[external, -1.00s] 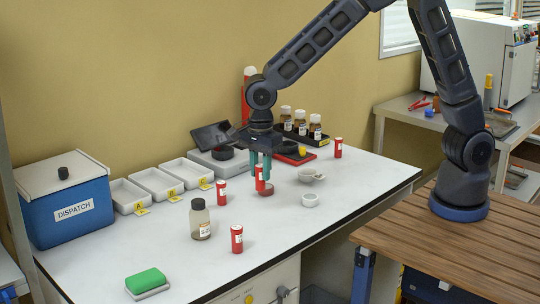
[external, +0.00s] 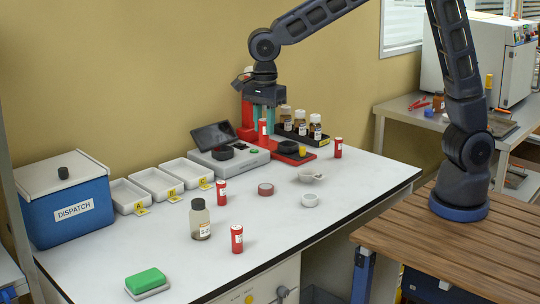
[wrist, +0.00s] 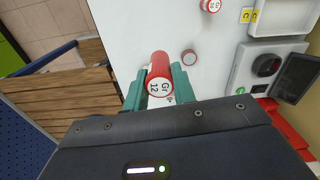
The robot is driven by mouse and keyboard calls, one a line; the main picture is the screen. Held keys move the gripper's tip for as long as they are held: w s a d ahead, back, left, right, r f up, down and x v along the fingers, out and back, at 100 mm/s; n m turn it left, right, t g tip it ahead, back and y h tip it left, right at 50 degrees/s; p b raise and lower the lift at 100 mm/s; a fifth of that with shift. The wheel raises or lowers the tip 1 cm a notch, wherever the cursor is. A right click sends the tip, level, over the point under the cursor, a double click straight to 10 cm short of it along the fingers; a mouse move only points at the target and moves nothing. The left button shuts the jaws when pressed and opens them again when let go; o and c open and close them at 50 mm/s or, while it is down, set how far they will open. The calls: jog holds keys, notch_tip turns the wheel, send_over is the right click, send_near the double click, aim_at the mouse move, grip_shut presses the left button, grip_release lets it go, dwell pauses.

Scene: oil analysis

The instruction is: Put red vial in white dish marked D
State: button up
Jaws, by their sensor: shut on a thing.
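My gripper (external: 263,118) is shut on a red vial (external: 263,128) with a white label, held upright above the bench. In the wrist view its cap end (wrist: 159,86) reads "Gr 12" between the teal fingers. Three white dishes with yellow tags stand in a row at the left back: the near one (external: 118,185), the middle one (external: 146,174) and the far one (external: 175,164). I cannot read a D on any tag. Other red vials stand on the bench: one near the dishes (external: 221,193), one at the front (external: 237,239) and one at the right back (external: 338,148).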

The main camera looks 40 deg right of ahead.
jog(key=w+d, duration=0.4)
jog(key=d, duration=0.8)
send_over(311, 177)
jog(key=w+d, duration=0.1)
jog(key=w, duration=0.2)
jog(key=shift+n, duration=0.4)
jog(key=f, duration=1.9)
jog(key=shift+s+d+f, duration=0.1)
jog(key=shift+s+f, duration=0.1)
jog(key=shift+f, duration=0.1)
jog(key=shift+f, duration=0.1)
jog(key=o, duration=0.9)
jog(key=shift+o, duration=0.2)
